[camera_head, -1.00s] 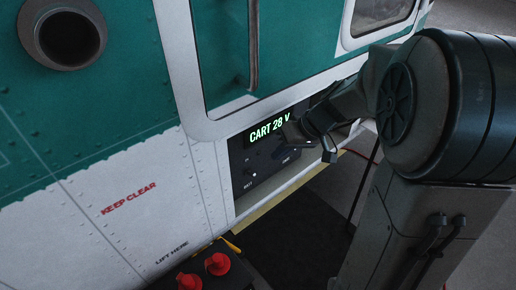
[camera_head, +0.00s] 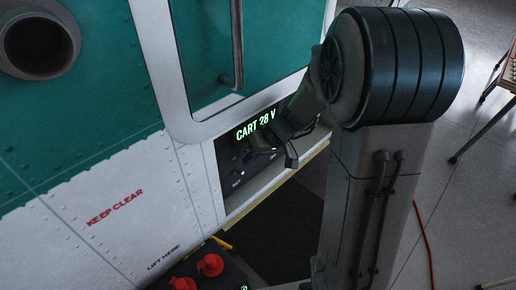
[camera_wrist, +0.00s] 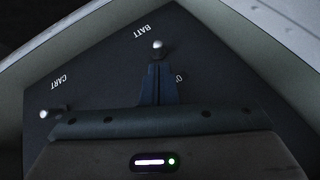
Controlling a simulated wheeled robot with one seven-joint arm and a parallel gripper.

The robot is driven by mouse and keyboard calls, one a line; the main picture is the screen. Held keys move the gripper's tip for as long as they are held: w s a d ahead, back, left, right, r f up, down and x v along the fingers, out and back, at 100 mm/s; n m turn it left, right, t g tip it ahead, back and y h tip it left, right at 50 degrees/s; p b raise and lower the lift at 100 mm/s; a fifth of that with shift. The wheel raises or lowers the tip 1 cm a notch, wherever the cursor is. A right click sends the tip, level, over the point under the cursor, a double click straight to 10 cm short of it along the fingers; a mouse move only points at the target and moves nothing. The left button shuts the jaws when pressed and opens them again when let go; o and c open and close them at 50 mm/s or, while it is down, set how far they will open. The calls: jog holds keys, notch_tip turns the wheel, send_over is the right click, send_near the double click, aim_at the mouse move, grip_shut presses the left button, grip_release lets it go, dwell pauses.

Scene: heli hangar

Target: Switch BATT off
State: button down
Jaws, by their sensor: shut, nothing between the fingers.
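The dark switch panel (camera_head: 228,163) sits in a recess low on the helicopter's side. In the wrist view the BATT label (camera_wrist: 142,32) stands above a toggle with a pale metal knob, the BATT switch (camera_wrist: 158,47). A second toggle, the CART switch (camera_wrist: 46,114), is at the left by its own label. My gripper (camera_wrist: 158,66) is shut and empty, its tips right beside the BATT knob; whether they touch it I cannot tell. In the head view my gripper (camera_head: 262,150) is at the panel and partly covers it, so the switch position is unclear there.
A lit green display (camera_head: 256,125) above the switches reads CART 28 V. The recess frame closes in around the panel. A dark cart with red knobs (camera_head: 210,265) stands below at the front. A red cable (camera_head: 424,240) lies on the floor at right.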

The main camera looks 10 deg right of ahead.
aim_at(239, 172)
jog(key=shift+x, duration=1.25)
jog(key=shift+d+f+b, duration=0.1)
jog(key=shift+f+b, duration=0.1)
jog(key=shift+b, duration=0.25)
jog(key=b, duration=0.2)
jog(key=shift+f+t+b, duration=0.1)
jog(key=shift+t+b, duration=0.2)
